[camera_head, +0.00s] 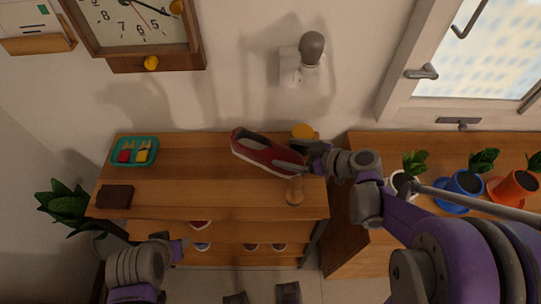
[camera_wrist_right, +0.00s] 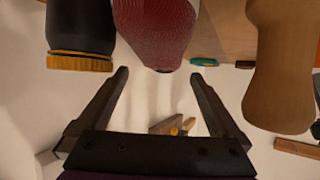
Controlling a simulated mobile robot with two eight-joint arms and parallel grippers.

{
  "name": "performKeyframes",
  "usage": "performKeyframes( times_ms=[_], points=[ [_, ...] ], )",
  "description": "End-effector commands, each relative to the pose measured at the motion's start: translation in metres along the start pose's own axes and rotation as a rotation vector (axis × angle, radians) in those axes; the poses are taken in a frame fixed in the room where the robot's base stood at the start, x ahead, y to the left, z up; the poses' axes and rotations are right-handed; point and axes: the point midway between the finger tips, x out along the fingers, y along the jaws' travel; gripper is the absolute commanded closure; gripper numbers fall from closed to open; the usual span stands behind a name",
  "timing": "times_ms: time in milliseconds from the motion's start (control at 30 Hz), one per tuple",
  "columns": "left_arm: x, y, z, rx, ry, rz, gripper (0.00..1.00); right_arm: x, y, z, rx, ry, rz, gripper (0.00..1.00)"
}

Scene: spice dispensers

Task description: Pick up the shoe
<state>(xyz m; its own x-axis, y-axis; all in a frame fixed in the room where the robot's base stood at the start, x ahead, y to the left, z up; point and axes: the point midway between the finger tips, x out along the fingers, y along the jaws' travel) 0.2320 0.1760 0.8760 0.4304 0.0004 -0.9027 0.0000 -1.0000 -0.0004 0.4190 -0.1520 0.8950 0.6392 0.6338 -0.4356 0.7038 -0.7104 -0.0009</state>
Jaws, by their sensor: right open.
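The red shoe (camera_head: 262,152) lies on the wooden shelf top, right of its middle, with one end towards my right gripper (camera_head: 310,152). In the right wrist view the shoe's rounded red end (camera_wrist_right: 157,30) is just beyond and between the fingertips. The right gripper (camera_wrist_right: 160,75) is open, with nothing between its fingers. My left gripper (camera_head: 183,246) is low in the head view, in front of the shelf and away from the shoe. Its fingers are too small to judge.
A wooden dispenser (camera_head: 295,191) and a dark one with a yellowish end (camera_head: 303,131) flank the shoe's end; both show close in the wrist view (camera_wrist_right: 282,65) (camera_wrist_right: 80,30). A teal tray (camera_head: 113,156) and brown block (camera_head: 115,196) stand left. Potted plants (camera_head: 464,184) stand right.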

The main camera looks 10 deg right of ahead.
Motion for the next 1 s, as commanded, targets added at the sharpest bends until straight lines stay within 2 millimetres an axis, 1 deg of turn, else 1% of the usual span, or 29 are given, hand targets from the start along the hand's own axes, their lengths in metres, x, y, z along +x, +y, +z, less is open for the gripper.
performKeyframes(
  times_ms=[33, 167, 267, 400, 500, 600, 833, 967, 1000],
  points=[
    [0.000, 0.000, 0.000, 0.000, 0.000, 0.000, 0.50, 0.004, -0.001, -0.001, -0.001, 0.000, -0.003, 0.00],
    [0.000, 0.000, 0.000, 0.000, 0.000, 0.000, 0.50, 0.012, -0.001, -0.002, -0.002, 0.000, -0.003, 0.00],
    [0.001, 0.000, 0.001, 0.000, 0.000, 0.000, 0.50, 0.027, -0.001, -0.002, -0.002, 0.000, -0.005, 0.00],
    [0.002, 0.000, 0.001, 0.000, -0.001, 0.000, 0.50, 0.051, -0.001, -0.002, -0.002, 0.001, -0.004, 0.00],
    [0.002, 0.000, 0.002, 0.000, -0.001, 0.000, 0.50, 0.063, -0.001, -0.002, 0.000, 0.001, -0.003, 0.00],
    [0.003, 0.000, 0.002, 0.000, -0.001, 0.000, 0.50, 0.069, -0.001, -0.002, -0.001, 0.000, -0.002, 0.00],
    [0.002, 0.000, 0.002, 0.000, -0.001, 0.000, 0.50, 0.070, -0.001, -0.002, 0.000, 0.000, -0.001, 0.00],
    [0.002, 0.000, 0.002, 0.000, -0.001, 0.000, 0.50, 0.069, 0.000, -0.002, 0.000, 0.000, -0.001, 0.23],
    [0.002, 0.000, 0.002, 0.000, -0.001, 0.000, 0.50, 0.069, 0.000, -0.002, 0.000, 0.000, -0.001, 0.31]
  ],
)
